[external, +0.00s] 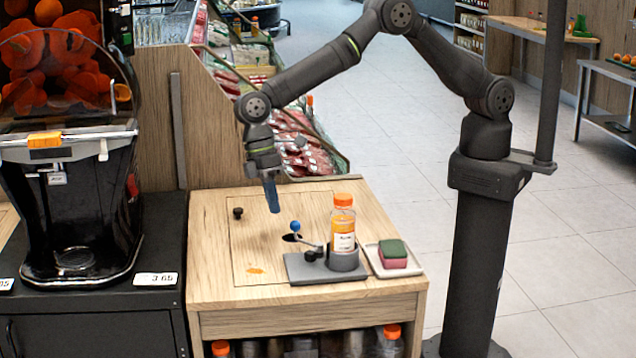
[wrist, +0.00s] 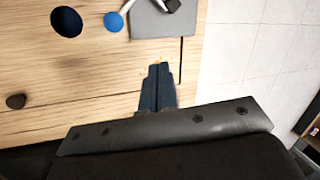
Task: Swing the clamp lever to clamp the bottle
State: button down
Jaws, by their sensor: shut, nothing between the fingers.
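The clamp fixture is a grey plate (external: 303,269) on the wooden counter, with a dark round holder (external: 344,261) at its right. The juice bottle (external: 343,228), orange-capped, stands upright in the holder. The clamp lever (external: 309,242) has a blue ball knob (external: 295,226) that points up and left, away from the bottle. In the wrist view the knob (wrist: 113,22) and part of the plate (wrist: 165,20) show at the top; the bottle is out of that view. My gripper (external: 273,209) is shut and empty, pointing down above the counter, left of and behind the knob, apart from it.
A sponge on a tray (external: 369,250) lies right of the bottle. A black knob (external: 238,213) and a dark hole (external: 291,238) are in the counter panel. The juicer (external: 72,190) stands at the left. The counter's front left is clear except for an orange spill (external: 256,270).

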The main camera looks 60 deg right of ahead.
jog(key=d+f+m+y, duration=0.2)
jog(key=d+m+y, duration=0.3)
jog(key=d+m, duration=0.3)
jog(key=d+f+m+y, duration=0.2)
jog(key=d+m+y, duration=0.3)
jog(key=d+m, duration=0.3)
jog(key=d+f+m+t+y, duration=0.1)
jog(key=d+m+y, duration=0.4)
jog(key=m, duration=0.6)
jog(key=shift+w+d+f+m+y, duration=0.15)
jog(key=shift+d+f+m, duration=0.1)
jog(key=shift+d, duration=0.45)
jog(key=shift+w+d+f+m+y, duration=0.15)
jog(key=shift+d+f, duration=0.1)
jog(key=shift+d, duration=0.45)
jog(key=shift+w+d+m+t, duration=0.15)
jog(key=shift+d+m+t, duration=0.25)
jog(key=shift+d+m, duration=0.1)
jog(key=shift+a, duration=0.1)
jog(key=a, duration=0.4)
jog(key=s+a+f, duration=0.1)
jog(key=a, duration=0.4)
jog(key=a+f, duration=0.1)
jog(key=a, duration=0.3)
jog(key=shift+s+a, duration=0.25)
jog(key=shift+a, duration=0.15)
jog(key=shift+w+a, duration=0.1)
